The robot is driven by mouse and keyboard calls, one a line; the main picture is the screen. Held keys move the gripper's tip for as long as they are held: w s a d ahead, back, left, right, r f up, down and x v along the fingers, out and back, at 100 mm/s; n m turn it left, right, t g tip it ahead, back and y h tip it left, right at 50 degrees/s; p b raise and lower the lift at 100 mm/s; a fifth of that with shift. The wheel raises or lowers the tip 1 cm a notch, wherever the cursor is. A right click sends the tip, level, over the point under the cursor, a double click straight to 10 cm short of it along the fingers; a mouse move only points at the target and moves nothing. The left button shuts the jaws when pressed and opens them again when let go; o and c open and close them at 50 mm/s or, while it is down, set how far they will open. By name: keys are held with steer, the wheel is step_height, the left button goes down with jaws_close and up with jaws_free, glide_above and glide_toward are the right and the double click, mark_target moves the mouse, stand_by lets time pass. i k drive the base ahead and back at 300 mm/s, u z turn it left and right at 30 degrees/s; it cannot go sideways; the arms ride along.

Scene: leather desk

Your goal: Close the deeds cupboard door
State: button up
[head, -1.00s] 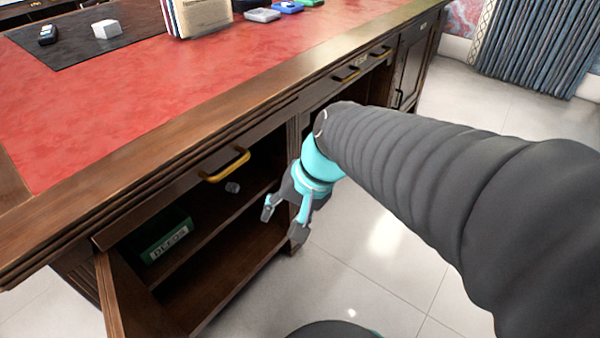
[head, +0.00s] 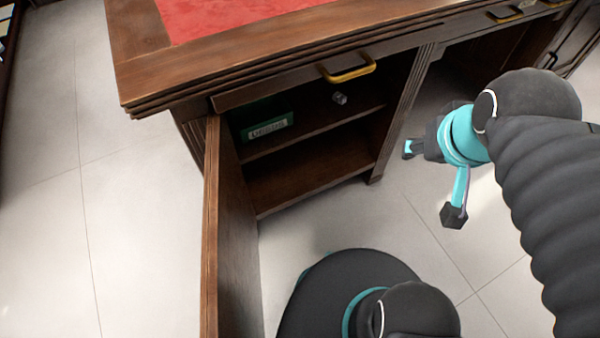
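The cupboard door (head: 212,240) is brown wood and stands wide open, hinged at the left side of the cupboard opening and seen nearly edge-on. Inside the cupboard (head: 310,182) a green box (head: 266,125) with a white label, too blurred to read here, sits on the shelf. My gripper (head: 430,182) is open and empty, in front of the desk to the right of the cupboard. It is well apart from the door and touches nothing. The door's outer face and any handle on it are hidden.
A drawer with a brass handle (head: 347,72) is above the cupboard. A small grey object (head: 339,98) lies on the shelf. The red-topped desk (head: 230,15) overhangs the opening. The tiled floor (head: 130,220) left of the door is clear.

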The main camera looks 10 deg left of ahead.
mark_target(231, 299)
steer(key=k, duration=1)
steer(key=z, duration=1.7)
steer(key=k, duration=1.15)
steer(key=u, duration=1.85)
